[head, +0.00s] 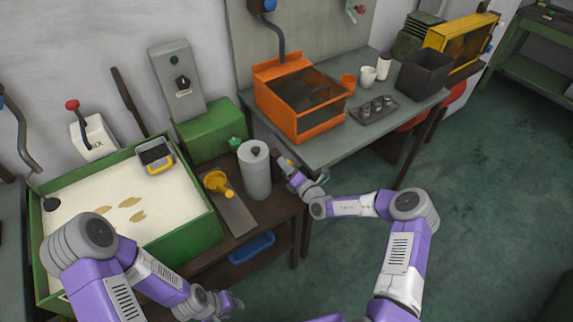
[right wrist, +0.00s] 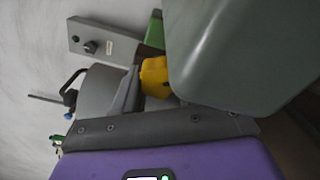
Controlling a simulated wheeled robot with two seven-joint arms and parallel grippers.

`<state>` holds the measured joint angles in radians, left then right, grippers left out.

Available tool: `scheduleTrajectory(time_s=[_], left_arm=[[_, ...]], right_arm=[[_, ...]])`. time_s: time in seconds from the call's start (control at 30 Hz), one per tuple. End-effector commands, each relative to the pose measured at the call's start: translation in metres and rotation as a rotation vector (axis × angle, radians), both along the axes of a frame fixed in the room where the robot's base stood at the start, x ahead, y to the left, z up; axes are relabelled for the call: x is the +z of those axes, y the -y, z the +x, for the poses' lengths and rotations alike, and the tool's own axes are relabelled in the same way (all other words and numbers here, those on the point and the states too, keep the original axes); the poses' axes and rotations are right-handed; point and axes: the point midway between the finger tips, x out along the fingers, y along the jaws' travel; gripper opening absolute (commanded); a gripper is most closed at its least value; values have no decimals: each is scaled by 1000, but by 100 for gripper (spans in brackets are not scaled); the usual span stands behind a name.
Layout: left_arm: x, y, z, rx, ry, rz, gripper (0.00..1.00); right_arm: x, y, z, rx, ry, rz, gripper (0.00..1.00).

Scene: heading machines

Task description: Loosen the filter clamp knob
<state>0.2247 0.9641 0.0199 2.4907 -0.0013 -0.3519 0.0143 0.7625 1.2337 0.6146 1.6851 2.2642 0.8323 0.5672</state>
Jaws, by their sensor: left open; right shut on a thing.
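A light grey filter canister (head: 257,172) with a dark cap stands upright on the brown bench. My right gripper (head: 283,160) is at its right side. A yellow clamp knob (right wrist: 155,77) shows in the right wrist view, beside the grey canister body (right wrist: 98,90). A small yellow bit of the knob (head: 290,162) shows at my right fingertips in the head view. My right gripper is shut on the knob; the fingers hide part of it. My left gripper (head: 236,304) is open and empty, low in front of the green tray.
A green-framed sand tray (head: 205,232) is at left. A yellow funnel (head: 217,182) lies on the bench left of the canister. The grey-topped table (head: 345,140) with an orange machine (head: 300,105) stands right of the canister. A blue bin (head: 252,248) sits on the lower shelf.

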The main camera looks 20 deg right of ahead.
Motion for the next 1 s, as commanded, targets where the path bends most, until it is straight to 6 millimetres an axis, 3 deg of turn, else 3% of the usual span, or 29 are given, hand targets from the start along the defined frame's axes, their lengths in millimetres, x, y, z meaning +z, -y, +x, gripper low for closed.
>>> scheduleTrajectory(time_s=[0.13, 0.17, 0.3, 0.67, 1.0], left_arm=[[-1, 0, 0, 0, 0, 0, 43], [-1, 0, 0, 0, 0, 0, 43], [-1, 0, 0, 0, 0, 0, 43], [1, 0, 0, 0, 0, 0, 43], [15, 0, 0, 0, 0, 0, 43]], right_arm=[[0, 0, 0, -1, 0, 2, 10], [0, 0, 0, -1, 0, 2, 44], [0, 0, 0, -1, 0, 1, 65], [0, 2, -5, 0, -1, 0, 66], [1, 21, -55, -1, -3, 1, 66]])
